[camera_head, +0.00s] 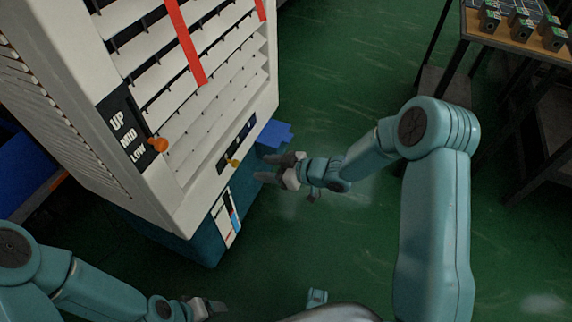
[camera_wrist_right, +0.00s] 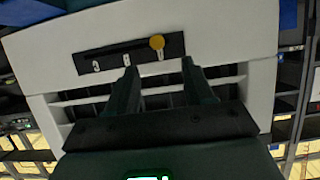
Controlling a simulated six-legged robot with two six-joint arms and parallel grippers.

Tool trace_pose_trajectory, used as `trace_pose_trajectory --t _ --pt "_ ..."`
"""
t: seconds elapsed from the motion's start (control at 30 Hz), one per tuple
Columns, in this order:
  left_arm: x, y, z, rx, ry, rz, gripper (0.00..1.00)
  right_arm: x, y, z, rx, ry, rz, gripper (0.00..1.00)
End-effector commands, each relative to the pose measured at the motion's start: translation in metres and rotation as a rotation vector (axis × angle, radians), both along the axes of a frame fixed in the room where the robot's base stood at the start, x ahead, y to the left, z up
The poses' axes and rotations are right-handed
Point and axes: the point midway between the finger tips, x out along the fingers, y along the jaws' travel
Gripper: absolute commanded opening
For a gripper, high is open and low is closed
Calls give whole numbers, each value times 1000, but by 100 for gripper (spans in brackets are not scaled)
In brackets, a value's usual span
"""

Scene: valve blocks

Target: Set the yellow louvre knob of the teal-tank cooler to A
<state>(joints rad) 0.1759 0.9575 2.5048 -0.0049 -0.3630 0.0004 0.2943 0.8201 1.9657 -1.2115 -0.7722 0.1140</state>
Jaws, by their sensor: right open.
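The white cooler (camera_head: 222,112) has a teal tank (camera_head: 190,243) at its base. Its yellow knob (camera_head: 233,162) sits at the near left end of a black slot plate (camera_head: 240,138). My right gripper (camera_head: 262,167) is open in front of the knob. Its fingers (camera_wrist_right: 159,66) appear either side of it, apart from it. My left gripper (camera_head: 212,306) is low at the bottom edge, its opening unclear.
An orange knob (camera_head: 159,144) sits beside the UP, MID, LOW label (camera_head: 126,135) on the cooler. Red strips (camera_head: 187,45) hang over the louvres. A blue object (camera_head: 274,134) is behind the cooler's right side. A table (camera_head: 510,34) with small blocks stands far right. Green floor between is clear.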

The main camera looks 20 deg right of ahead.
Motion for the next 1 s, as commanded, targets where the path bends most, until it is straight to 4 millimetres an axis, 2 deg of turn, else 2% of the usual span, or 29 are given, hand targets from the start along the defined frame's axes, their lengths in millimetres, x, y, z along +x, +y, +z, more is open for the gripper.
trace_pose_trajectory --t 0.1,0.33,1.0 --pt "0 0 9 0 0 0 70 -19 -20 14 0 0 -4 52" --pt "0 0 15 0 0 0 70 -40 -42 24 1 1 0 52" --pt "0 0 16 0 0 0 70 -44 -42 26 1 0 9 52"
